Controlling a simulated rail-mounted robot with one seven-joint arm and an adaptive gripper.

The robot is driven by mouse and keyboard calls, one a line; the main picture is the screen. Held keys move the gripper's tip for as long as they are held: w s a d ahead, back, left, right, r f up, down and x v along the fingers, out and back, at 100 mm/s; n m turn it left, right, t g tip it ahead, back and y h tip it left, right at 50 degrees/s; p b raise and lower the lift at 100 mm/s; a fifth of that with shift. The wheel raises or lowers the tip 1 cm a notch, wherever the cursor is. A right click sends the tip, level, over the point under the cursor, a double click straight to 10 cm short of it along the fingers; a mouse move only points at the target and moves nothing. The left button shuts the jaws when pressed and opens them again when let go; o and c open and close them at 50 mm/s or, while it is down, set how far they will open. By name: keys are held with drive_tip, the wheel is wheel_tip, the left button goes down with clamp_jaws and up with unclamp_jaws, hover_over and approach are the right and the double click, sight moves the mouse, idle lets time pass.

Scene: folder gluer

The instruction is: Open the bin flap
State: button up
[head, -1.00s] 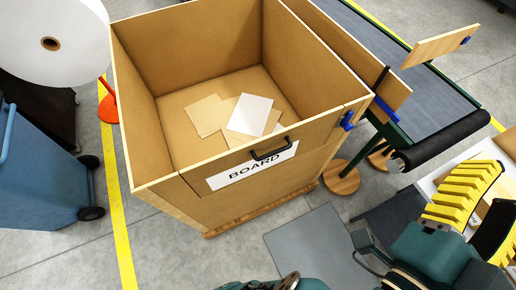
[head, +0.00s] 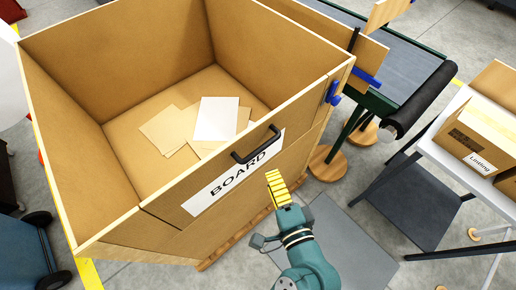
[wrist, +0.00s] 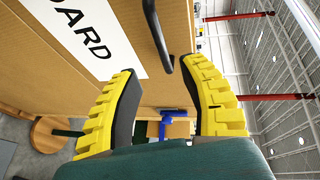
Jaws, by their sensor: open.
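The bin (head: 95,60) is a large tan board box, open at the top. Its front flap (head: 170,208) carries a white BOARD label (head: 215,195) and a black bar handle (head: 256,148), and looks closed. A blue latch (head: 332,93) sits at the flap's right end. My gripper (head: 274,178), with yellow ribbed fingers, is in front of the flap, just below and right of the handle. In the wrist view my gripper (wrist: 160,68) is open and empty. The handle (wrist: 158,38) shows just ahead, in line with the gap between the fingertips; contact cannot be told.
Loose sheets (head: 215,118) lie inside the bin. A conveyor (head: 395,60) with a black roller (head: 422,100) stands behind right. A white table (head: 480,170) with cartons is at right, and a blue cart (head: 35,255) at lower left. The floor in front holds a grey mat (head: 350,245).

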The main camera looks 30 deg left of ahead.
sight(260, 148)
drive_tip(key=x, duration=1.1)
drive_tip(key=shift+w+a, duration=0.1)
clamp_jaws()
